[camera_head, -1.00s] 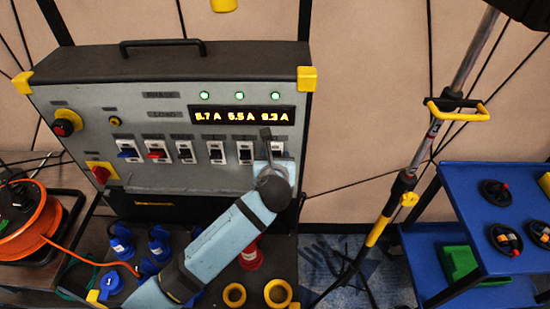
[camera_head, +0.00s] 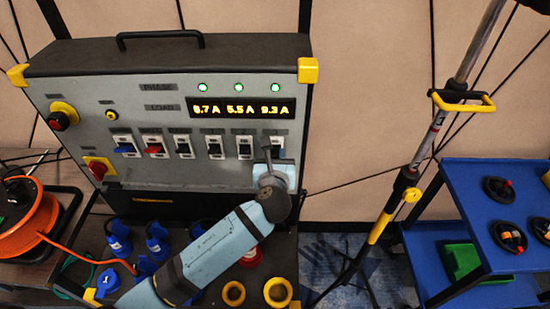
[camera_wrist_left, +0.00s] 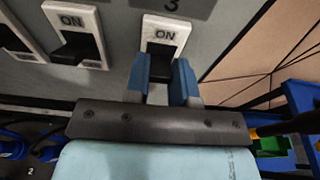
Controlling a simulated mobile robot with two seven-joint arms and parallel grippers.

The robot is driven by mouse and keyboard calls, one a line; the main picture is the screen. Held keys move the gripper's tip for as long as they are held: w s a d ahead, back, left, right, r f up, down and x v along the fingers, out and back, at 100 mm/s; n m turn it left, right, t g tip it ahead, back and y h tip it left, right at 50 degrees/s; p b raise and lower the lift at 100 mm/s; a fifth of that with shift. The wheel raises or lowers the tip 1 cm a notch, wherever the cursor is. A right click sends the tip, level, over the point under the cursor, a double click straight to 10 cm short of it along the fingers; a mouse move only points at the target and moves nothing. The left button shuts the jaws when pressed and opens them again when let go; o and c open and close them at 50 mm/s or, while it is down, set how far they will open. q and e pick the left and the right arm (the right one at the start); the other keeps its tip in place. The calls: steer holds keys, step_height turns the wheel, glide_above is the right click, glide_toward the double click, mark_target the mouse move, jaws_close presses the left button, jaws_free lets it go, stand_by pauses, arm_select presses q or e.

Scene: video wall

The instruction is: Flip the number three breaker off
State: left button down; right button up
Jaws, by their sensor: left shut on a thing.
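The number three breaker (camera_wrist_left: 166,36) is a white frame marked ON, with a 3 on the label above it, in the left wrist view. In the head view it is the rightmost breaker (camera_head: 277,141) of the row, partly covered by my gripper. My left gripper (camera_wrist_left: 162,72) has its two blue fingers on either side of the dark lever just below the ON mark, and is shut on it. In the head view the left gripper (camera_head: 270,155) is at the panel's lower right, its fingers partly hidden. My right gripper is not in view.
Other breakers stand close to the left, including a black one (camera_head: 245,146). The grey panel (camera_head: 140,100) has three green lights above an amber display (camera_head: 241,108). Plugs and yellow rings (camera_head: 277,292) lie below. A stand (camera_head: 410,175) and a blue cart (camera_head: 505,172) are at the right.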

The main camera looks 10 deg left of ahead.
mark_target(275, 150)
arm_select(q)
step_height(275, 150, down, 3)
steer(key=t+b, duration=0.4)
steer(key=b, duration=0.5)
steer(key=t+y+b, duration=0.1)
steer(key=t+b, duration=0.3)
steer(key=b, duration=0.6)
steer(key=shift+w+f+y, duration=0.15)
steer(key=shift+f+y, duration=0.05)
steer(key=shift+y, duration=0.1)
steer(key=shift+y+b, duration=0.3)
steer(key=shift+b, duration=0.05)
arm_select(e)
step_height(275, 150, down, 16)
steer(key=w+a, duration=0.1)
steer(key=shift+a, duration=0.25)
arm_select(q)
steer(key=shift+r+t, duration=0.15)
steer(key=shift+t, duration=0.15)
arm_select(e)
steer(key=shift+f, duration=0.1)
arm_select(q)
steer(key=shift+a, duration=0.1)
steer(key=c, duration=1)
jaws_free()
steer(key=shift+o, duration=0.2)
